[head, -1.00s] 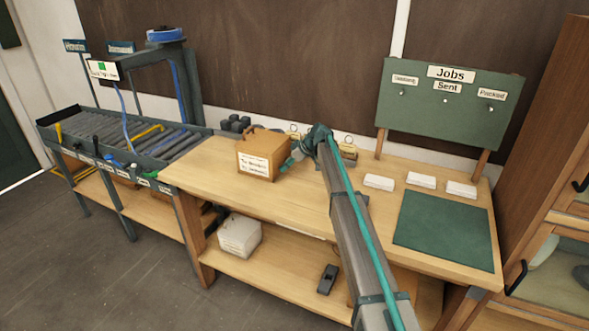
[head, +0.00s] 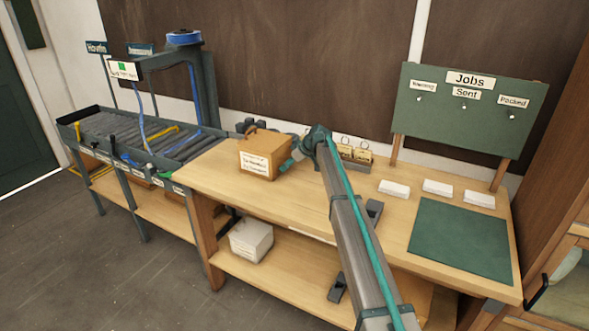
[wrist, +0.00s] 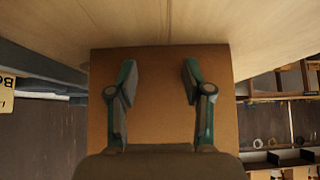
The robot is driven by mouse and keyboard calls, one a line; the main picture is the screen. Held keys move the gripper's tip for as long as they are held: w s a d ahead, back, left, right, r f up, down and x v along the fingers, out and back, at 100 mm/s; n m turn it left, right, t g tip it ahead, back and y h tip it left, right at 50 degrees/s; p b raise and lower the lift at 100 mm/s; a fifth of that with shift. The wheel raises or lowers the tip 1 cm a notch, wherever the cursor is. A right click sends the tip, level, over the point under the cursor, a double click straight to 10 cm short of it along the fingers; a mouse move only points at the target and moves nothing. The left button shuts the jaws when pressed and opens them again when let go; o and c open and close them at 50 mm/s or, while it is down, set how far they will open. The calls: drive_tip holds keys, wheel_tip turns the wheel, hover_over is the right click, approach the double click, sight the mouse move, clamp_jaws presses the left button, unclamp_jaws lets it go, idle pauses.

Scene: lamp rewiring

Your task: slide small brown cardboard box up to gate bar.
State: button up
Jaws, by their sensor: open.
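The small brown cardboard box (head: 265,154), with a white label, stands upright on the wooden bench near its left end, close to the roller conveyor. My gripper (head: 298,152) is at the box's right side. In the wrist view the box (wrist: 160,75) fills the middle behind my gripper (wrist: 160,82), whose two fingers are apart and point at its face. Nothing is between them; whether the tips touch the box I cannot tell. A dark frame (head: 208,85) stands over the rollers, left of the box; I cannot tell which part is the gate bar.
The roller conveyor (head: 105,130) holds a yellow hooked item (head: 163,131). Dark cylinders (head: 250,125) stand behind the box. Tagged items (head: 354,153), white cards (head: 394,188) and a green mat (head: 460,238) lie to the right. The bench front before the box is clear.

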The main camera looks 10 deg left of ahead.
drive_tip(key=shift+a, duration=0.3)
drive_tip(key=a, duration=0.1)
drive_tip(key=w+a, duration=0.1)
drive_tip(key=a, duration=0.3)
drive_tip(key=shift+w+a+r, duration=0.1)
drive_tip(key=shift+w+a, duration=0.05)
drive_tip(key=shift+w, duration=0.1)
drive_tip(key=shift+w+a, duration=0.1)
drive_tip(key=shift+a, duration=0.35)
